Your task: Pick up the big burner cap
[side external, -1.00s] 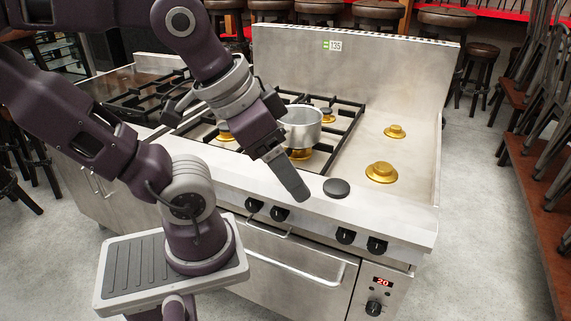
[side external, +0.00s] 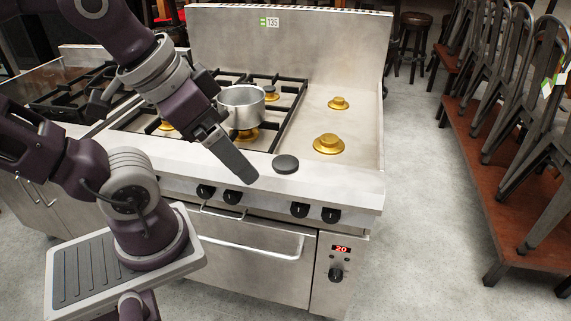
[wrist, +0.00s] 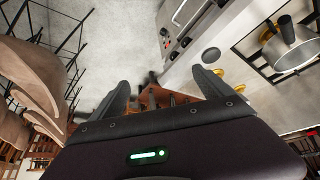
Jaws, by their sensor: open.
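The big burner cap is a dark grey round disc (side external: 285,163). It lies flat on the stove's pale front ledge, in front of the large brass burner base (side external: 328,144). In the wrist view the cap (wrist: 211,55) shows right of my fingers. My gripper (side external: 246,170) hangs just left of the cap, close to the front edge, apart from it in the picture. The wrist view shows both dark fingers (wrist: 162,88) spread wide with nothing between them. The exact height of the fingertips above the ledge is hard to tell.
A metal pot (side external: 242,104) stands on the black grates behind my gripper. A smaller brass burner base (side external: 339,103) sits at the back right. Knobs (side external: 300,210) and an oven handle (side external: 255,246) line the front. The ledge right of the cap is clear.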

